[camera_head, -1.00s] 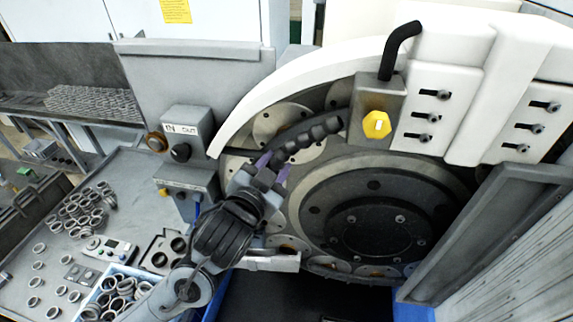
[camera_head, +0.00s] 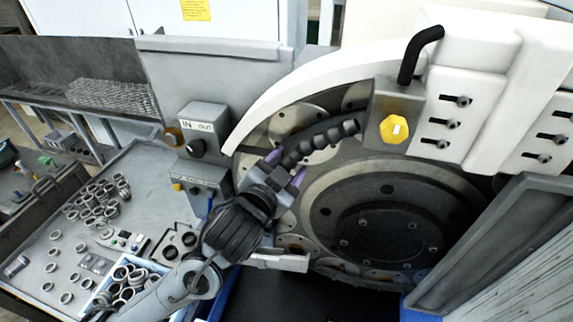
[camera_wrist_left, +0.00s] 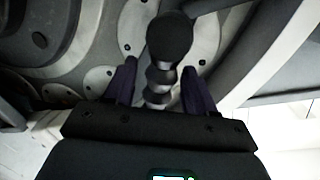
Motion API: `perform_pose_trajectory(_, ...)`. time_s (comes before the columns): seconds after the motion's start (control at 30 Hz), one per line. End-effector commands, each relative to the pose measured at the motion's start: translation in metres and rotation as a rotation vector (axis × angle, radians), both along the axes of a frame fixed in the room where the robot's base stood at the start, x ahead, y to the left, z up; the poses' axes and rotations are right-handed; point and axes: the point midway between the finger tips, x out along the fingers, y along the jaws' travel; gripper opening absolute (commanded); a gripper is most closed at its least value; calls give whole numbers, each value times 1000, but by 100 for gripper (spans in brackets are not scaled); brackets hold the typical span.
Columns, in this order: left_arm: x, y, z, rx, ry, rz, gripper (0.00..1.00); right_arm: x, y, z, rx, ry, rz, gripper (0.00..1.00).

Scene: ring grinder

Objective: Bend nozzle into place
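The nozzle is a black segmented hose (camera_head: 318,141) in front of the grinder's discs, with its right end near the grey block with the yellow knob. My left gripper (camera_head: 285,167), with purple fingertips, is at the lower left end of the visible hose. In the left wrist view the nozzle (camera_wrist_left: 168,40) runs between the two fingers of my left gripper (camera_wrist_left: 160,88), with its rounded dark end towards the camera. Gaps show on both sides, so the gripper is open around it. My right gripper is not in view.
The grey block with the yellow knob (camera_head: 396,129) and a white curved guard (camera_head: 290,92) lie above the hose. A large dark wheel (camera_head: 388,222) is to the right. A control box (camera_head: 202,128) stands left of the gripper. Rings lie on the grey table (camera_head: 135,205).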

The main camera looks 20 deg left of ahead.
Motion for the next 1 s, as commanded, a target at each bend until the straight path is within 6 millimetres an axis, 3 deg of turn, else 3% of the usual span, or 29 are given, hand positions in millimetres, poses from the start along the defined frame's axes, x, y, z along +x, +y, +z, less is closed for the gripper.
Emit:
perform_pose_trajectory(0.27,-10,1,0,-1,-3,0,55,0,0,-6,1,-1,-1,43)
perform_pose_trajectory(0.7,-84,10,7,0,-5,-2,55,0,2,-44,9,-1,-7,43)
perform_pose_trajectory(1.0,-104,13,12,-2,-2,1,55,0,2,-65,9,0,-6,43)
